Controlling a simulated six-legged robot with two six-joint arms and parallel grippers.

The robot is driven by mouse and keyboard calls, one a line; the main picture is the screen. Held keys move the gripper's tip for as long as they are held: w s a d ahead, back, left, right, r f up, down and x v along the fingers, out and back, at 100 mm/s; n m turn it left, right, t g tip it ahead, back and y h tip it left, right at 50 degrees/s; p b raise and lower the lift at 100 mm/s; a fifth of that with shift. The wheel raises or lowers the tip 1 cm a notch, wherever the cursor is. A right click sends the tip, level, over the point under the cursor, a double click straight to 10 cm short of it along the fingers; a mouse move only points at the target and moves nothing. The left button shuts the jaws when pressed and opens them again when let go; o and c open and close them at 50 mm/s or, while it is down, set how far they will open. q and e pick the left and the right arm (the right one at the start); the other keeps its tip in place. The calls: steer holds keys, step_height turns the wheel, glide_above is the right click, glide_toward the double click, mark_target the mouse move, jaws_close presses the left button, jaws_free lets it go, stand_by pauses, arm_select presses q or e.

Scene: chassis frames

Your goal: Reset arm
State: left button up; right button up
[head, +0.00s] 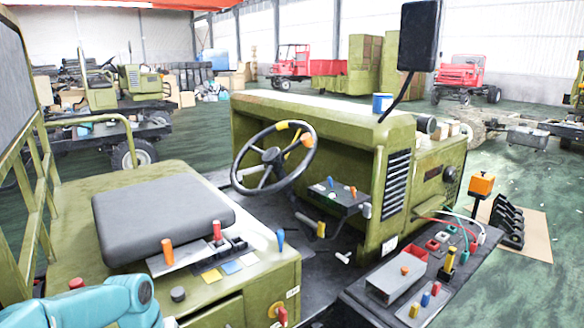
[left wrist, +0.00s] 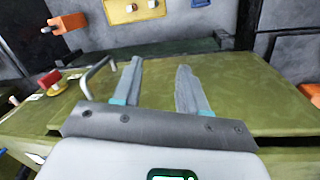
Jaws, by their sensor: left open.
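My left gripper (left wrist: 160,88) shows in the left wrist view with its two grey fingers apart and nothing between them. It is over a flat olive-green surface (left wrist: 245,105); I cannot tell whether it touches it. In the head view my teal left arm (head: 95,305) comes in at the lower left corner, and its gripper is out of frame. My right gripper is not in either view.
An olive vehicle chassis has a steering wheel (head: 273,158), a grey seat (head: 160,213) and a lever panel (head: 225,255). A dark console (head: 420,275) with switches is at right. A metal handle (left wrist: 98,75) stands left of the fingers.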

arm_select(q)
steer(key=s+d+f+m+h+b, duration=0.1)
steer(key=s+d+f, duration=0.35)
steer(key=f, duration=0.55)
steer(key=s+d+f+m+h, duration=0.1)
steer(key=s+d+f, duration=0.2)
steer(key=d+f, duration=0.45)
steer(key=s+d+f, duration=0.1)
steer(key=s+f, duration=0.3)
steer(key=s, duration=0.3)
steer(key=s+d+f, duration=0.2)
steer(key=s+f, duration=0.2)
steer(key=s, duration=0.3)
steer(key=shift+s+b, duration=0.15)
steer(key=shift+b, duration=0.2)
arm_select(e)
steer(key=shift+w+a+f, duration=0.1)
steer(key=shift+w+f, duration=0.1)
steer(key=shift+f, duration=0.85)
arm_select(q)
steer(key=shift+f, duration=0.15)
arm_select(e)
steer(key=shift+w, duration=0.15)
arm_select(q)
steer(key=shift+d, duration=0.1)
